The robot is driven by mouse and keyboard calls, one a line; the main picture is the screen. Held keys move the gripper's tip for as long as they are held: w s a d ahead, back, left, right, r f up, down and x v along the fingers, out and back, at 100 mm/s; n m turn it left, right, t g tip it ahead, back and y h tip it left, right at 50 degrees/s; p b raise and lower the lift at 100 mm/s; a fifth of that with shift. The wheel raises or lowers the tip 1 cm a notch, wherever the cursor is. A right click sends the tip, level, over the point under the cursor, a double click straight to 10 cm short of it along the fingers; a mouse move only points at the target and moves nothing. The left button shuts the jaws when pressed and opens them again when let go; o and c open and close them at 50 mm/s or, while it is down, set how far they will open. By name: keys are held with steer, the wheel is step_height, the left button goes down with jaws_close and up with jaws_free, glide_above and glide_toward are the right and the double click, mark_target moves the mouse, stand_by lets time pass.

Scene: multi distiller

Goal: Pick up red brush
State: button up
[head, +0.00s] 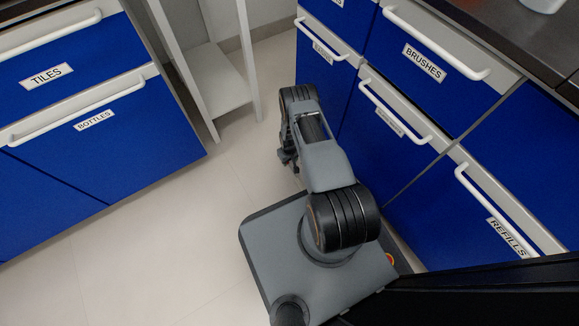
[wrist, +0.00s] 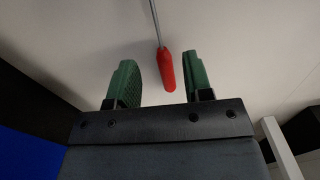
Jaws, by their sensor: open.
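A red brush handle (wrist: 166,74) with a thin grey shaft shows in the wrist view, against a pale surface. The shaft runs up out of the picture, so the brush's far end is hidden. My gripper (wrist: 159,66) has its two green fingers apart, one to each side of the handle in the picture. The handle appears to touch neither finger, and I cannot tell how far beyond the fingertips it lies. In the head view my arm is folded over my base; the fingers and the red brush do not show there.
Blue drawers with white handles stand at right, including the drawer labelled BRUSHES (head: 423,65), which looks closed. More blue drawers (head: 95,110) stand at left. A pale shelf stand (head: 215,85) is at the back. The floor (head: 150,240) at lower left is clear.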

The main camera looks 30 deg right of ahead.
mark_target(289, 165)
step_height(289, 165, down, 5)
steer(key=shift+r+b, duration=0.2)
steer(key=shift+b, duration=1.05)
steer(key=shift+r, duration=0.1)
steer(key=shift+c, duration=0.3)
jaws_close()
